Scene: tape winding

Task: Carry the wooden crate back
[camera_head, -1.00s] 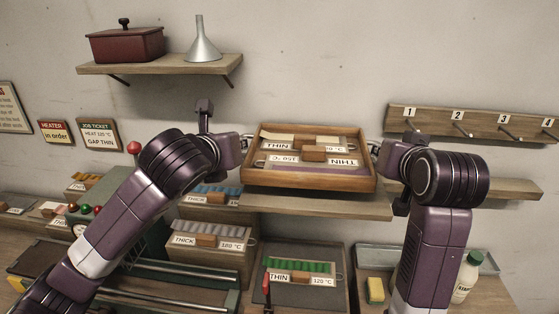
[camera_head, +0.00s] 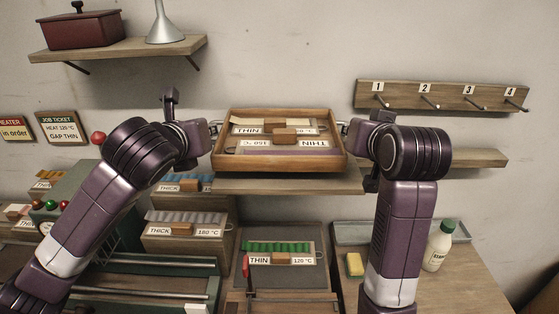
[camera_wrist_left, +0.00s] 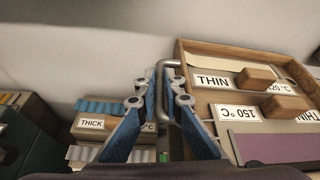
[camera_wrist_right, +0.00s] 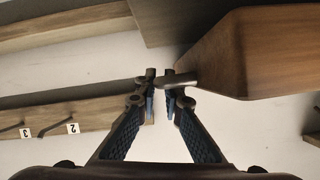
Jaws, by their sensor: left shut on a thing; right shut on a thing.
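The wooden crate (camera_head: 226,165) is held level between my two grippers, in front of and just above the middle wall shelf in the head view. Boards with THIN and 150 °C labels and wooden grips lie in it. My left gripper (camera_wrist_left: 160,95) is shut on the crate's metal handle (camera_wrist_left: 183,95) on the left side. My right gripper (camera_wrist_right: 164,82) is shut on the handle at the other side; the crate's outer wall (camera_wrist_right: 265,50) fills the upper right of the right wrist view. I cannot tell whether the crate touches the shelf.
The middle shelf (camera_head: 290,184) runs behind and below the crate. A numbered peg rail (camera_head: 440,96) is on the wall to the right. Below stand THICK 180 °C (camera_head: 185,232) and THIN 120 °C (camera_head: 279,261) boxes, a yellow sponge (camera_head: 354,265) and a white bottle (camera_head: 438,245).

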